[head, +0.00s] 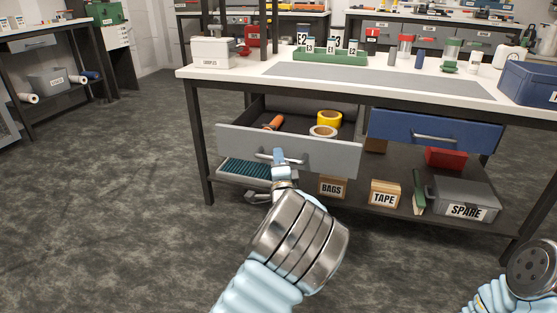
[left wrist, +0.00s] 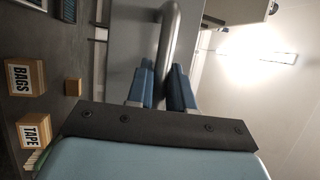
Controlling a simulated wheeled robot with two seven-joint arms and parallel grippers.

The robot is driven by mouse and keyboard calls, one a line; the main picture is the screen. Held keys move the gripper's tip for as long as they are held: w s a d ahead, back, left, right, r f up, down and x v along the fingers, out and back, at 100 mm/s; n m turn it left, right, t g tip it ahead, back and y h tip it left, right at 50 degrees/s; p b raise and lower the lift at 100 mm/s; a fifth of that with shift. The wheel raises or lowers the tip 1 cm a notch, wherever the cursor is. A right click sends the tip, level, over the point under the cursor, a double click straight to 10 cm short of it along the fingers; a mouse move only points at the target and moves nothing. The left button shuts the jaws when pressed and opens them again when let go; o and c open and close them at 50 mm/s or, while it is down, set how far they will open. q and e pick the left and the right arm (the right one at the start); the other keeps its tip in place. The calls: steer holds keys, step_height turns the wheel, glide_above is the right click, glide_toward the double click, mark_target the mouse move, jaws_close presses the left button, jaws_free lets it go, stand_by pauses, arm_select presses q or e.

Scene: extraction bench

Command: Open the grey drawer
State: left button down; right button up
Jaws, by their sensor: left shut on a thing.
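The grey drawer (head: 315,152) under the bench stands pulled out, so its inside shows. An orange-handled tool (head: 273,123), a yellow tape roll (head: 329,118) and a pale tape roll (head: 323,131) lie in it. My left gripper (head: 279,157) is at the drawer's front, shut on the bar handle (head: 264,158). In the left wrist view the blue fingers (left wrist: 163,88) sit either side of the metal handle (left wrist: 168,42), with the grey front beside it. Part of my right arm shows at the lower right of the head view; its gripper is out of view.
The blue drawer (head: 433,131) beside it sits under the bench top (head: 400,97). On the lower shelf are boxes marked BAGS (head: 332,187) and TAPE (head: 385,194), and a grey SPARE bin (head: 465,198). The floor (head: 120,210) at left is clear.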

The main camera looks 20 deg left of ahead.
arm_select(q)
steer(key=c, duration=1.1)
jaws_free()
steer(key=v, duration=1.4)
steer(key=shift+w+f, duration=0.1)
